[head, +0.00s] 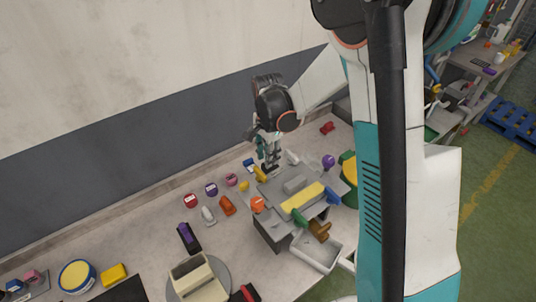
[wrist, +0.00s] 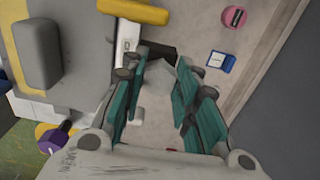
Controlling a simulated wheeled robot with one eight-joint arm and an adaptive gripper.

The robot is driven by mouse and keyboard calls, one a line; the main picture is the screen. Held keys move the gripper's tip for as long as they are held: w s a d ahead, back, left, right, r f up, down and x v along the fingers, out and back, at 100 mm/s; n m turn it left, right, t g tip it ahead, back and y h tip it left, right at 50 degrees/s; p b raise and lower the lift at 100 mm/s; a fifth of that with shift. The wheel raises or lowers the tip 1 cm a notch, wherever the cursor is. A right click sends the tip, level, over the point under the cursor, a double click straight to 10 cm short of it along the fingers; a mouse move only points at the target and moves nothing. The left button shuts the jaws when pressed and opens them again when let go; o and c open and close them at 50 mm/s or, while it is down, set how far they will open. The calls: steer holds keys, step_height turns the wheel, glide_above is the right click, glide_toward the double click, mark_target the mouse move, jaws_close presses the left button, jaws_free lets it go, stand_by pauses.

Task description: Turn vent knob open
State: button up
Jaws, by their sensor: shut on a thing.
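My gripper (head: 269,160) points down at the far edge of a grey machine (head: 262,229). In the wrist view my gripper's teal fingers (wrist: 162,62) are shut on a small grey piece (wrist: 160,78) that shows between their tips. The fingers partly hide it, and I cannot tell whether it is the vent knob or how far it is turned. The grey machine (wrist: 80,78) fills the left of the wrist view. A yellow handle (wrist: 133,11) and a white part (wrist: 128,38) are close to the fingers. A purple knob (head: 329,160) stands at the machine's far right.
The wall (head: 150,160) is close behind the bench.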

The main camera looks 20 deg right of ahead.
steer(key=shift+n, duration=0.3)
steer(key=n+b, duration=0.2)
steer(key=n, duration=0.1)
steer(key=shift+s+f+n, duration=0.1)
steer(key=shift+f+n, duration=0.05)
steer(key=shift+n, duration=0.15)
steer(key=n+b, duration=0.2)
steer(key=n, duration=0.2)
steer(key=shift+d+n, duration=0.15)
steer(key=shift+n, duration=0.15)
steer(key=n+b, duration=0.1)
steer(key=n, duration=0.3)
steer(key=shift+s+d+b, duration=0.1)
steer(key=shift+b, duration=0.3)
steer(key=shift+d+n+b, duration=0.1)
steer(key=shift+n+b, duration=0.35)
steer(key=shift+n, duration=1.65)
steer(key=o, duration=1.1)
steer(key=shift+c, duration=0.2)
